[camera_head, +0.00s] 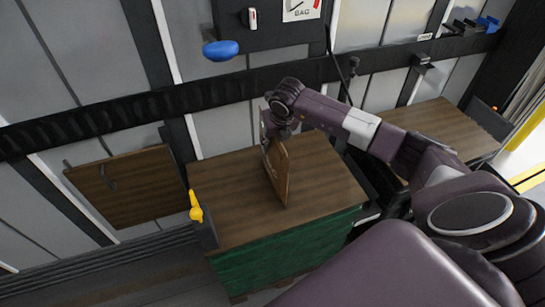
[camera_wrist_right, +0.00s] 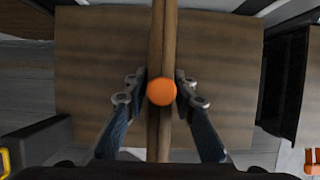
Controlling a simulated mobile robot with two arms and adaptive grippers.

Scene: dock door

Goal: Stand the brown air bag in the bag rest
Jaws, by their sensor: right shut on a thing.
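The brown air bag (camera_head: 281,175) is a flat, thin brown panel held on edge above the wooden top of the green crate. My right gripper (camera_head: 272,137) comes down on its upper edge and is shut on it. In the right wrist view the bag (camera_wrist_right: 162,30) runs as a narrow strip between the two fingers of the gripper (camera_wrist_right: 160,90), with a round orange knob (camera_wrist_right: 161,92) on it. I cannot tell whether its lower edge touches the top. I cannot pick out the bag rest for sure. My left gripper is not in view.
The green crate (camera_head: 290,245) has a mostly clear wooden top (camera_head: 230,190). A yellow handle (camera_head: 195,207) stands at its left corner. A wooden panel (camera_head: 130,190) is at the wall on the left. A wooden bench (camera_head: 440,125) stands at the right. A blue knob (camera_head: 220,50) juts from the wall.

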